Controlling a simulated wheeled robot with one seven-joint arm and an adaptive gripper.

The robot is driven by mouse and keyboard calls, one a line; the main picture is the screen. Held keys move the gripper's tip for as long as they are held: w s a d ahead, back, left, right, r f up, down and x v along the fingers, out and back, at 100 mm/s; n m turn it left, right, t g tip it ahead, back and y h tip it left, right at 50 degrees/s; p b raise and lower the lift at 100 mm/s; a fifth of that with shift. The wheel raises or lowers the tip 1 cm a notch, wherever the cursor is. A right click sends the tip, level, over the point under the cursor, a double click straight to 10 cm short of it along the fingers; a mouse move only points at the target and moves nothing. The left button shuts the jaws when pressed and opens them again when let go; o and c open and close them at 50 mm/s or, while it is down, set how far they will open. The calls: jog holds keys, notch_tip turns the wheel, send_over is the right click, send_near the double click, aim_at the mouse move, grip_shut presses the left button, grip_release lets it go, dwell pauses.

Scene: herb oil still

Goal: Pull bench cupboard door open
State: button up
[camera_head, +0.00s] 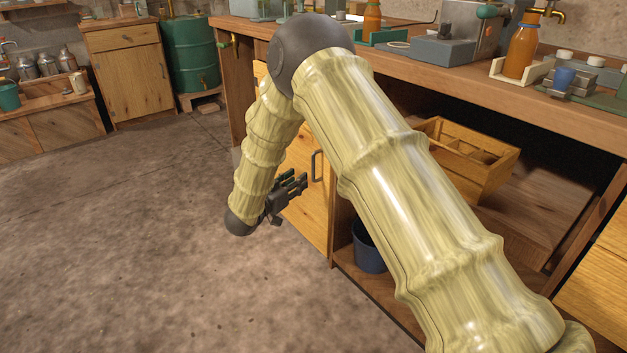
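The wooden bench cupboard door (312,214) is at the centre, under the bench, partly hidden behind my arm. It looks about in line with the bench front; I cannot tell whether it stands slightly ajar. Its dark upright bar handle (316,166) is near the door's right edge. My gripper (303,181) is in front of the door, just left of and slightly below the handle, with its dark fingers pointing right towards it. The fingertips look apart from the handle. The fingers are small and dark here, so their opening is unclear.
Right of the door is an open bay with a dark blue bucket (368,248) and a wooden crate (466,170). The bench top (560,113) carries an orange bottle (520,52) and apparatus. A green barrel (191,55) stands at the back. The floor (130,240) at left is clear.

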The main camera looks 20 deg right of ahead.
aim_at(314, 162)
jog(key=shift+w+d+r+m+g+h+b, duration=0.2)
jog(key=shift+w+d+m+g+h+b, duration=0.15)
jog(key=shift+w+d+b, duration=0.95)
jog(key=shift+w+d+r+m+g+h+b, duration=0.25)
jog(key=shift+w+d+m+b, duration=0.15)
jog(key=shift+w+d+b, duration=0.85)
jog(key=shift+w+d+r+m+g+h+b, duration=0.15)
jog(key=shift+w+d+m+g+h+b, duration=0.2)
jog(key=shift+w+d+b, duration=0.9)
jog(key=shift+s+d+b, duration=0.2)
jog(key=shift+s+b, duration=0.25)
jog(key=shift+b, duration=0.2)
jog(key=shift+c, duration=0.5)
grip_shut()
